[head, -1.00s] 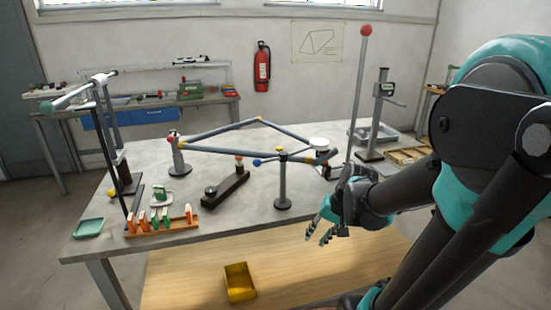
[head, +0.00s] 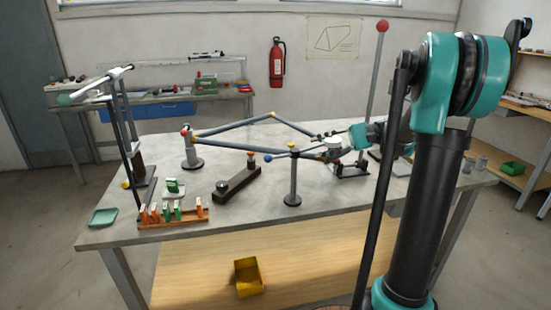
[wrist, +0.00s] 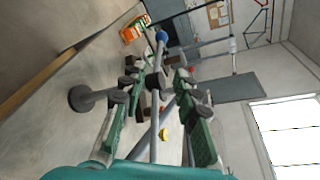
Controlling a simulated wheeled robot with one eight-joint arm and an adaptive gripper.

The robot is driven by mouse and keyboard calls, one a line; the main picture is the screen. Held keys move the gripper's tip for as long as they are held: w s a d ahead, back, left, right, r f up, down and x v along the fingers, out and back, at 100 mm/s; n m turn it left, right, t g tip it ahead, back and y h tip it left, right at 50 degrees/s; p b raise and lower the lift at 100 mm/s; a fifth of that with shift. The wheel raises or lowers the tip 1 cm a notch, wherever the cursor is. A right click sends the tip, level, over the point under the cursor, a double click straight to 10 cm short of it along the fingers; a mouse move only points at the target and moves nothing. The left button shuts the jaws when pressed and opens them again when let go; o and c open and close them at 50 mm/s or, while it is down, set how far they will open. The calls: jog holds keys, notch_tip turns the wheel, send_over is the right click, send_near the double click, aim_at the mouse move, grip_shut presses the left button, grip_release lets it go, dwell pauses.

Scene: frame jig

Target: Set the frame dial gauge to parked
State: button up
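No clear dial face shows. A small white round-topped part (head: 334,147), possibly the dial gauge, sits at the right end of the tube frame (head: 235,126), partly hidden by my gripper. A rod with a blue ball end (head: 268,158) crosses the top of a grey post (head: 293,182). My gripper (head: 323,135) is above the frame's right end, its fingers pointing left. In the wrist view the fingers (wrist: 158,85) are apart, with the rod and its blue ball (wrist: 162,37) seen between them. I cannot tell whether they touch the rod.
A tall upright rod with a red ball (head: 383,26) stands at the right. A dark block (head: 238,184), a rack of orange and green pieces (head: 175,217) and a green tray (head: 103,217) are on the table. A yellow bin (head: 248,278) is on the lower shelf.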

aim_at(278, 157)
jog(key=x, duration=1.5)
jog(key=shift+c, duration=0.5)
grip_shut()
